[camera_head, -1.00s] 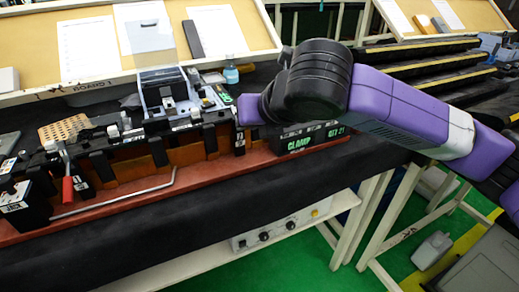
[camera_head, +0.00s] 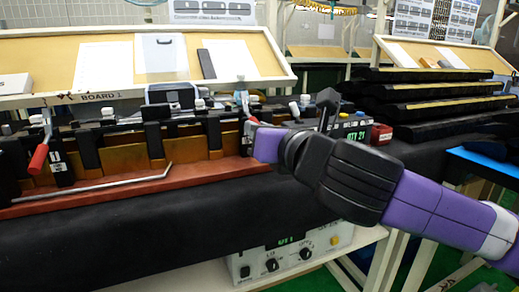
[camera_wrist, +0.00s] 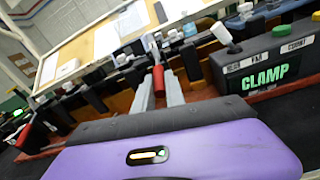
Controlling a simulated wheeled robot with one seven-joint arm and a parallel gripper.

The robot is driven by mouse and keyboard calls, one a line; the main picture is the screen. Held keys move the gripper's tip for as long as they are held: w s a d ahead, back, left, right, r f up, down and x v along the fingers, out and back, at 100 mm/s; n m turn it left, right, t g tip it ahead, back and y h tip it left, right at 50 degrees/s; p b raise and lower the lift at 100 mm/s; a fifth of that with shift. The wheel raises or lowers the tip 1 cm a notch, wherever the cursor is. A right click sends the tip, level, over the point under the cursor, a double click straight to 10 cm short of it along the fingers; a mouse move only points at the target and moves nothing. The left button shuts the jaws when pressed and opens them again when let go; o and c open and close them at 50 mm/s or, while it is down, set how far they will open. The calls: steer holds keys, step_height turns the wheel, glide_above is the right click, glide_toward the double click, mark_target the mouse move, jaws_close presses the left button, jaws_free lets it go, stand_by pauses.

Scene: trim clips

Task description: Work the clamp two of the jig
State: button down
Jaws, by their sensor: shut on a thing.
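The jig (camera_head: 110,190) is a long reddish fixture with black posts and white-tipped clamps on the bench. A clamp with a red handle (camera_wrist: 158,78) stands near its right end; its grey lever (camera_head: 243,103) shows in the head view. My gripper (camera_wrist: 158,86) has its two grey fingers on either side of this red handle and is shut on it. In the head view my purple hand hides the fingers. Another clamp with a red handle (camera_head: 38,158) stands at the jig's left end, tilted; it also shows in the wrist view (camera_wrist: 23,134).
A black control box (camera_wrist: 270,70) reading CLAMP, with coloured buttons, stands right of my gripper. A bent metal rod (camera_head: 105,185) lies along the jig's front. A sloped board (camera_head: 20,50) stands behind. The black bench front (camera_head: 130,235) is clear.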

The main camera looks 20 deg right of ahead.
steer(key=shift+w+f+t+b, duration=0.1)
steer(key=shift+f+t+b, duration=0.5)
steer(key=shift+b, duration=1.15)
steer(key=c, duration=1.4)
jaws_free()
steer(key=shift+w, duration=0.1)
steer(key=s, duration=0.2)
steer(key=s+p, duration=0.1)
steer(key=s, duration=0.4)
steer(key=shift+s+d+f, duration=0.2)
steer(key=shift+s+f, duration=0.1)
steer(key=shift+s, duration=0.1)
